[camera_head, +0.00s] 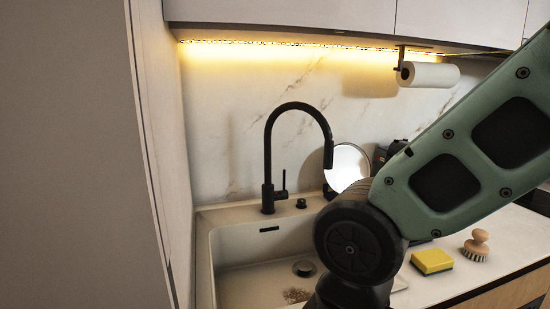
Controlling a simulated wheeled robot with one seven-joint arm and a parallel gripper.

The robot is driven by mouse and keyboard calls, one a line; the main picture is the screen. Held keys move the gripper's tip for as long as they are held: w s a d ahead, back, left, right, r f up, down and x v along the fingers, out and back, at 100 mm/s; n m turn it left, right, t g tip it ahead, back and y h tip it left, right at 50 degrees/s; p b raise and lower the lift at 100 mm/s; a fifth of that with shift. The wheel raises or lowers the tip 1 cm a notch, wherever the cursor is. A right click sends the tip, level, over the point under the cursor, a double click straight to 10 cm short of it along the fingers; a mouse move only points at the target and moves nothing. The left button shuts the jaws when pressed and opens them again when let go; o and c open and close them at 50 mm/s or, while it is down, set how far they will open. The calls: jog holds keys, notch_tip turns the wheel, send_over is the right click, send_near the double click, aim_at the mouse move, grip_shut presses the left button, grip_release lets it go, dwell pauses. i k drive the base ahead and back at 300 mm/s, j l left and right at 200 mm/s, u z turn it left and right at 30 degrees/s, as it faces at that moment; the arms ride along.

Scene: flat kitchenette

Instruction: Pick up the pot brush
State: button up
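The pot brush (477,245) has a round wooden knob on top and pale bristles below. It stands bristles down on the pale counter at the lower right, just right of the yellow and green sponge. My gripper is not in view. My green and black arm (440,190) reaches in from the right edge and bends down in front of the sink, left of the brush. The brush itself is not covered.
A yellow and green sponge (432,261) lies left of the brush. The sink (235,245) has a black faucet (268,160) behind it and a brownish patch on its floor. A round pale plate (346,166) stands upright behind my arm. A paper towel roll (430,75) hangs under the cabinets. A tall panel (70,150) fills the left.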

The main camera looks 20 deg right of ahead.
aim_at(477, 248)
jog(key=z, duration=1.35)
